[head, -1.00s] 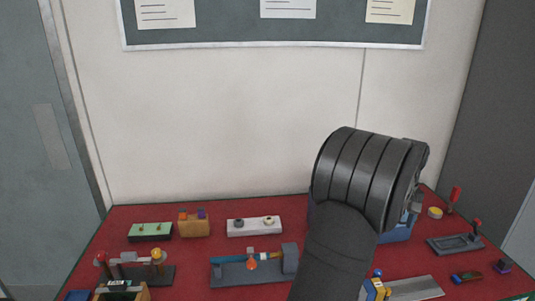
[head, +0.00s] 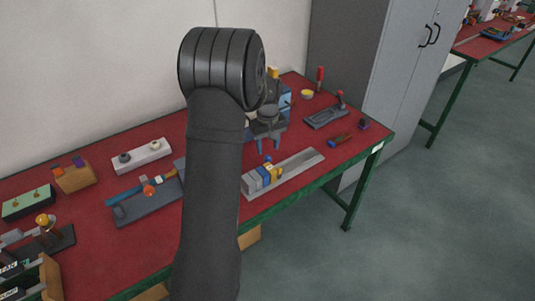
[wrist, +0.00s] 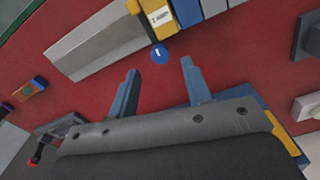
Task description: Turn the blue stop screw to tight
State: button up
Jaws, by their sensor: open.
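The blue stop screw (wrist: 159,54) shows in the wrist view as a round blue head with a small white mark. It sits beside a yellow block with a white label (wrist: 160,15) on a grey rail (wrist: 95,45). In the head view the blue screw head (head: 267,159) is small, near the yellow block. My gripper (wrist: 160,70) is open and empty, with its two blue fingers apart. In the wrist view the screw head lies just beyond the fingertips, about midway between them. In the head view my gripper (head: 268,146) points down close to it; contact cannot be told.
A blue device (head: 284,100) stands behind my gripper, partly hidden by my arm. A dark tray with a red-knobbed lever (head: 325,117) and a red-and-blue piece (head: 340,140) are to the right. Red tabletop is free around the rail.

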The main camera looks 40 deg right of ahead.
aim_at(268, 157)
jog(key=shift+f, duration=2.15)
jog(key=shift+c, duration=0.5)
grip_shut()
jog(key=shift+m, duration=0.4)
jog(key=m, duration=1.1)
jog(key=shift+m, duration=0.3)
